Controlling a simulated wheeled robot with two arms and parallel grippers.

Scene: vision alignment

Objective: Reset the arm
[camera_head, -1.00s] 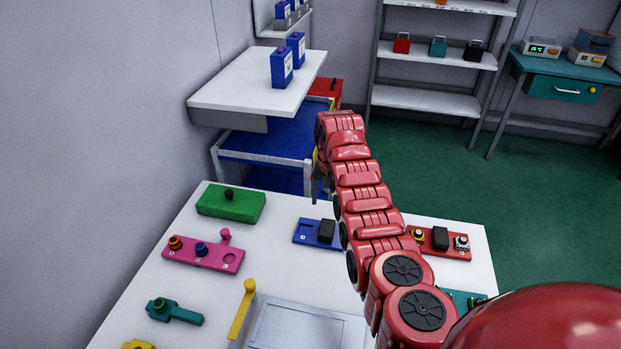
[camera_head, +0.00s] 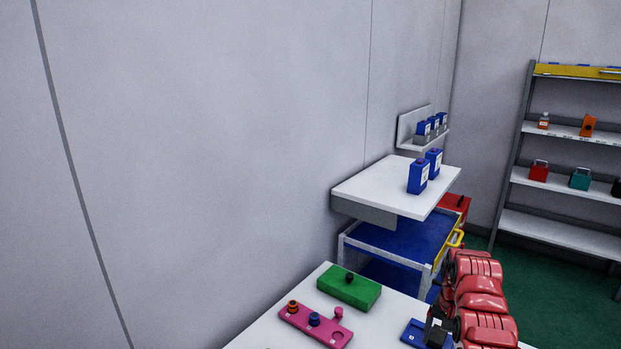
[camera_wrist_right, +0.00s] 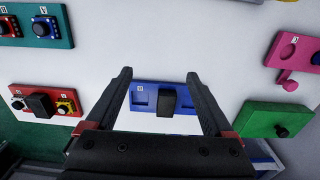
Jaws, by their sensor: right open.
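My right arm (camera_head: 480,300) is red and segmented and comes in at the lower right of the head view. Its gripper is hard to make out there. In the right wrist view my right gripper (camera_wrist_right: 159,76) is open, with two dark fingers spread apart and nothing between the tips. Beyond the fingers lies a blue board (camera_wrist_right: 184,124) with a black block (camera_wrist_right: 168,100) on it, on the white table (camera_wrist_right: 150,45). My left gripper is in neither view.
A green block (camera_head: 350,290) and a pink board (camera_head: 310,325) with knobs lie on the table. Behind stand a white shelf (camera_head: 375,185) with blue boxes, a blue cart (camera_head: 400,240) and a grey rack (camera_head: 545,230). A red board (camera_wrist_right: 48,90) shows in the right wrist view.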

